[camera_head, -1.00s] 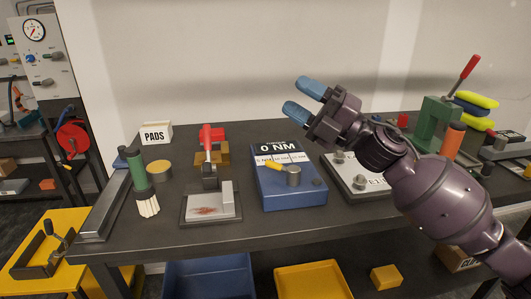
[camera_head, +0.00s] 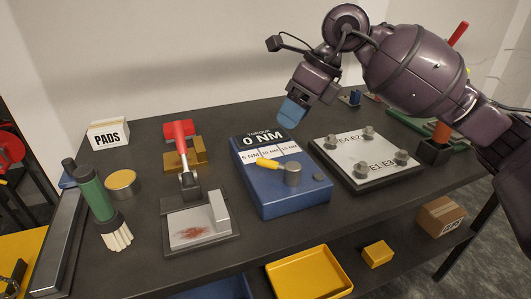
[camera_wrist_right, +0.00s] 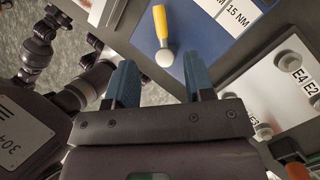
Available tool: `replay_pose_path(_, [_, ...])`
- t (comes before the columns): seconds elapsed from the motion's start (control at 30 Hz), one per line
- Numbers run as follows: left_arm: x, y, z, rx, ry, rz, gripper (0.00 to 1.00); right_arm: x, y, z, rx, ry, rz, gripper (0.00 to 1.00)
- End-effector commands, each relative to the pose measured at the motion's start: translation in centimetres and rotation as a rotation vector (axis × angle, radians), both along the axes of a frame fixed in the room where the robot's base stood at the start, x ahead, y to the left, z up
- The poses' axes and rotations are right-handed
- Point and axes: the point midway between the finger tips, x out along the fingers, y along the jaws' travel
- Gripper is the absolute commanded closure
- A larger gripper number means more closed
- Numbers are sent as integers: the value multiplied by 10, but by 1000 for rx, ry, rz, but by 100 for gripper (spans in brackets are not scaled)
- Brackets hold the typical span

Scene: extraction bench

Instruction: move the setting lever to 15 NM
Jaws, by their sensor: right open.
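The blue torque box (camera_head: 287,206) stands mid-bench, its display reading 0 NM. Its setting lever (camera_head: 268,164) has a yellow handle on a round grey hub (camera_head: 293,176) and points left, towards the leftmost mark of the scale (camera_head: 270,152). The scale carries several NM marks; 15 NM is the middle one. My right gripper (camera_head: 292,112) is open, pointing down above the box's back edge, apart from the lever. In the right wrist view, the lever (camera_wrist_right: 162,24) lies beyond and between my open fingers (camera_wrist_right: 160,78), with the 15 NM mark (camera_wrist_right: 238,14) to its right.
A white plate with several knobs (camera_head: 345,158) sits close right of the box. A red-handled device (camera_head: 182,150) stands left, with a green cylinder (camera_head: 92,193) and a PADS box (camera_head: 107,134) beyond.

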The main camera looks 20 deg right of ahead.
Motion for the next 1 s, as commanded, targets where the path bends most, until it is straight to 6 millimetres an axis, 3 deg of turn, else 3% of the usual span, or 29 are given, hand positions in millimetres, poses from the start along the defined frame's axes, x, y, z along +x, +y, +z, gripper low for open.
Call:
replay_pose_path(0.23, [-5, -1, -6, -3, 15, 4, 57, 1, 6, -18, -9, 17, -4, 52])
replay_pose_path(0.7, [-2, -3, -14, -5, 19, 0, 57, 10, 36, -86, -6, 18, -3, 52])
replay_pose_path(1.0, [-2, -2, -16, -2, 23, -3, 57, 12, 42, -99, -7, 14, -5, 52])
